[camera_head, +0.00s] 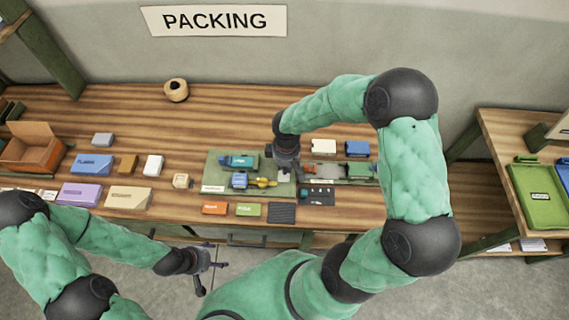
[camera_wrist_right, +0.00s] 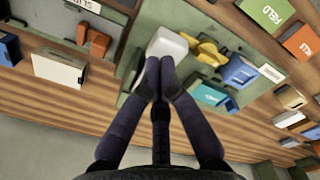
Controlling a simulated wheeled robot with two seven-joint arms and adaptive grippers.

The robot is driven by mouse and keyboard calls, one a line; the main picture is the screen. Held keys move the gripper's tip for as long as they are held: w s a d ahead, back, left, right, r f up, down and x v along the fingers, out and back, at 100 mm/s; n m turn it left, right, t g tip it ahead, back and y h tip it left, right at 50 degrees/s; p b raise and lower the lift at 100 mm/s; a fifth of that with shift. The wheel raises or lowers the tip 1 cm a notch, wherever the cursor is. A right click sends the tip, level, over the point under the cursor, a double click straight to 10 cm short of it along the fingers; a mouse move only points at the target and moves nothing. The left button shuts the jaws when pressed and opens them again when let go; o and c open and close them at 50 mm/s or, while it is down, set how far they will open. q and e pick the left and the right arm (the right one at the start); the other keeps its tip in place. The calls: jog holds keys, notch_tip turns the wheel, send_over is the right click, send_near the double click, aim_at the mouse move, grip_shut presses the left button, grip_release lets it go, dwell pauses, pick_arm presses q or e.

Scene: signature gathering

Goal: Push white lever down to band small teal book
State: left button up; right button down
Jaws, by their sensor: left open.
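My right gripper (camera_head: 286,172) is over the green board on the table. In the right wrist view its fingertips (camera_wrist_right: 160,68) are together, at the near edge of the white lever (camera_wrist_right: 168,43); whether they touch it I cannot tell. In the head view my gripper hides the lever. The small teal book (camera_head: 238,160) lies on the green board (camera_head: 218,156), left of my right gripper; it also shows in the right wrist view (camera_wrist_right: 210,95). A blue book (camera_head: 240,180) and a yellow part (camera_head: 263,183) are beside it. My left gripper (camera_head: 207,273) is open and empty, low in front of the table.
Orange (camera_head: 214,208) and green (camera_head: 248,209) cards lie along the front edge. A white block (camera_head: 323,147) and a blue block (camera_head: 357,148) stand behind the right part of the board. Several books and a cardboard box (camera_head: 32,146) are at left. The table's back is mostly clear.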

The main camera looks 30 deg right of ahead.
aim_at(286, 178)
jog(key=shift+f+b, duration=3.05)
jog(key=shift+f, duration=0.55)
dwell(0.7)
jog(key=shift+r, duration=0.15)
dwell(0.4)
jog(key=shift+r+p, duration=3.35)
jog(key=shift+r, duration=1.15)
jog(key=shift+s+f, duration=0.1)
